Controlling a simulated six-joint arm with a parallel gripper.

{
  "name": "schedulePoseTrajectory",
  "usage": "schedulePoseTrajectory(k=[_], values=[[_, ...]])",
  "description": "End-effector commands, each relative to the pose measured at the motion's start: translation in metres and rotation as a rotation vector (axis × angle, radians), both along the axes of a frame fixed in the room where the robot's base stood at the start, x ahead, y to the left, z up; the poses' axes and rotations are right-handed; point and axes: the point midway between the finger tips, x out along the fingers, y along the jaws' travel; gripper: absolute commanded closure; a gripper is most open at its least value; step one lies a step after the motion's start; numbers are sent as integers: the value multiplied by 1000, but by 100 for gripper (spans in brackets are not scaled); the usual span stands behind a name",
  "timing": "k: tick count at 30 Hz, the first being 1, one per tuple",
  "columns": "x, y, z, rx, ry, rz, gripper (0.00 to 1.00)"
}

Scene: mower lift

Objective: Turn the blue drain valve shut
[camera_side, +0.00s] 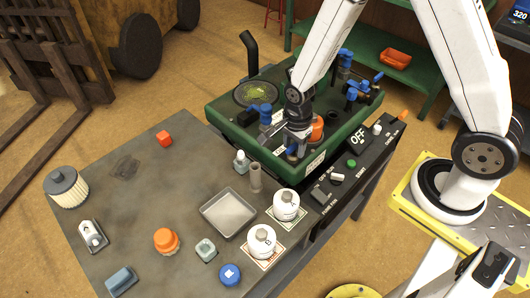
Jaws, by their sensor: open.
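Several blue valve-like parts sit on the green machine (228,138), and I cannot tell for sure which is the drain valve. One blue part (292,151) is at the machine's front edge, just below my gripper (281,138) and partly covered by it. Others are at the left (262,112), the right (355,92) and the back (345,58). My gripper points down over the front of the machine, with its jaws open. Whether the jaws touch the blue part is too small to tell. The handle's angle is not clear.
An orange cap (317,128) is close to the right of my gripper. A control panel (358,150) marked OFF runs along the machine's front right. The grey table (130,205) holds a clear cylinder (255,177), a tray (228,213), two white canisters (286,206) and (262,242), and loose caps.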

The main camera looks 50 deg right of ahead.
Motion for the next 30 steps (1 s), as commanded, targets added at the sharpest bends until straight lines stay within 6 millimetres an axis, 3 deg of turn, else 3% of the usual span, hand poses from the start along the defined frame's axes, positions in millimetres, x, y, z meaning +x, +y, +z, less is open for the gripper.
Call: schedulePoseTrajectory(k=[11, 30], values=[[0, 0, 11, 0, -1, 1, 46], [0, 0, 71, 0, -2, 0, 46]])
